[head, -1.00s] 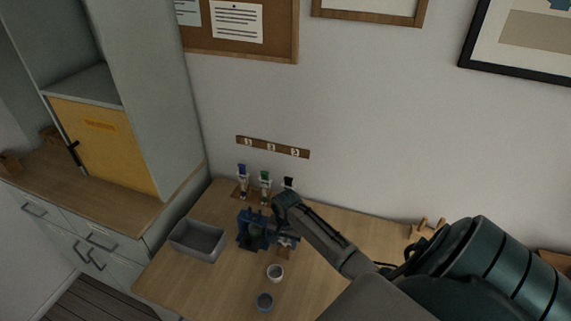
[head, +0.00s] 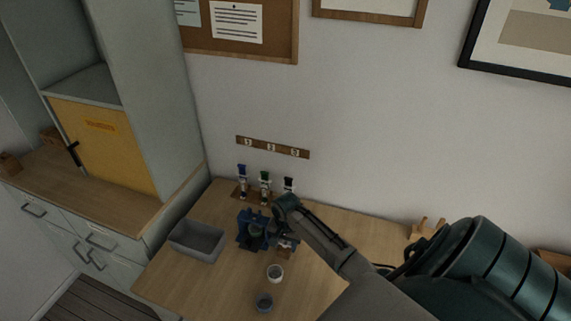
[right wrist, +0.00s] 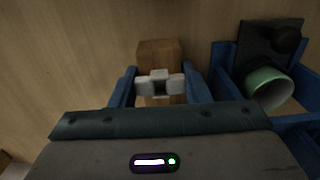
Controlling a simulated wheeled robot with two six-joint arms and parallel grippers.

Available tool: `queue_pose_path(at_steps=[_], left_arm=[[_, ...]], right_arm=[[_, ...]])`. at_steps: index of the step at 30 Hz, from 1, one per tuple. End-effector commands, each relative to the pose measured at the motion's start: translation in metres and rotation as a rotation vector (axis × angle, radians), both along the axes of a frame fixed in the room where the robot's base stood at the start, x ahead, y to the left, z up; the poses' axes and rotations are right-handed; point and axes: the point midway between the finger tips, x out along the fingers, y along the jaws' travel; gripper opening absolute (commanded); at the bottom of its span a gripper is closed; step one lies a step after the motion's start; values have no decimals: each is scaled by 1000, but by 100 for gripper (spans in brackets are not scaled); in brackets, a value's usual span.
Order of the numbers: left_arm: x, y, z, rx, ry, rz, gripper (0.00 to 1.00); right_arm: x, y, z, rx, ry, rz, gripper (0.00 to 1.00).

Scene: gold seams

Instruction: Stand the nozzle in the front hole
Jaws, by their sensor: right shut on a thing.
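My right gripper (right wrist: 160,90) shows in the right wrist view with a blue finger on each side. It is shut on a small pale grey piece, which I take to be the nozzle (right wrist: 160,77). A wooden block (right wrist: 158,52) lies just beyond the nozzle in that view and partly behind it. I cannot tell whether the nozzle touches the block, and no hole shows clearly. In the head view the right gripper (head: 287,241) is beside the blue stand, with the block (head: 285,254) just below it. My left gripper is not in view.
A blue stand (head: 246,232) with a green-rimmed cup (right wrist: 268,89) is close beside the gripper. Several coloured-capped tubes (head: 264,182) stand behind. The front table is mostly clear.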

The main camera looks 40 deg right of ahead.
Motion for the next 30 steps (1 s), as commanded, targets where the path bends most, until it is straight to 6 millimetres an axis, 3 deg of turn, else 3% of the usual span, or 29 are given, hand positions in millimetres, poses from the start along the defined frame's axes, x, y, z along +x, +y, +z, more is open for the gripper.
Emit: queue_pose_path(at_steps=[26,27,30], left_arm=[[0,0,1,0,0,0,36],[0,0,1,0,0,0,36],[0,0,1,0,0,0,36]], right_arm=[[0,0,-4,0,0,0,30],[0,0,-4,0,0,0,46],[0,0,-4,0,0,0,66]])
